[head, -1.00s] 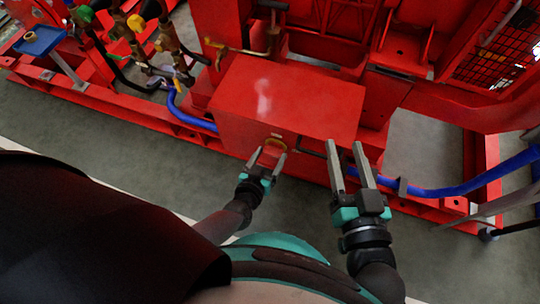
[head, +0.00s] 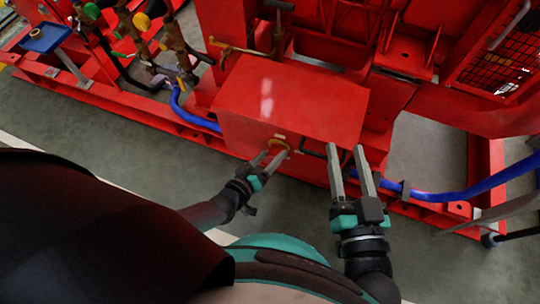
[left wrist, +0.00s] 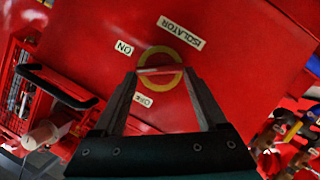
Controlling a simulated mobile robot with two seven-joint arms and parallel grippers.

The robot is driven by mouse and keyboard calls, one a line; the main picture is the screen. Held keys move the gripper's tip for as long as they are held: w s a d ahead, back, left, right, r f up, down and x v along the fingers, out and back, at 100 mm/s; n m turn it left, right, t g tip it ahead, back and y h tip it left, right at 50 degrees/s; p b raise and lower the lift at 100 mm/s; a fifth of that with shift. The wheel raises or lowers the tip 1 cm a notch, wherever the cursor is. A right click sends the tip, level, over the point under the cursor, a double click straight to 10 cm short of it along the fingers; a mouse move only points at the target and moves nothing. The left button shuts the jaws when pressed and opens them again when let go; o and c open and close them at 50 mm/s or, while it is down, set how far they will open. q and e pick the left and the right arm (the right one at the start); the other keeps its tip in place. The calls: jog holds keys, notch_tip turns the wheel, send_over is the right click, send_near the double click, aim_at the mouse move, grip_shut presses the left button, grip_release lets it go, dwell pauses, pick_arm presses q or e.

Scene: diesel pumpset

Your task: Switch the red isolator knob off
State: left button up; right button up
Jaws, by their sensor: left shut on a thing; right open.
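The red isolator knob (left wrist: 162,71) sits inside a yellow ring (left wrist: 160,54) on the front of a red box. In the left wrist view, an ON label (left wrist: 124,47) is left of the ring, an OFF label (left wrist: 144,100) is below it, and an ISOLATOR label (left wrist: 180,32) is above right. My left gripper (head: 274,155) is at the ring and shut on the knob, a fingertip at each end of its bar. In the head view the knob is too small to read.
The red box (head: 300,100) has a dark bent handle (head: 312,152) on its front, between the two grippers. Blue hoses (head: 440,195) run beside the box on both sides. Brass valves and pipes stand at the upper left. Grey floor is clear in front of the red base frame.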

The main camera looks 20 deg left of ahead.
dwell(0.4)
pick_arm(q)
jog(key=o, duration=1.3)
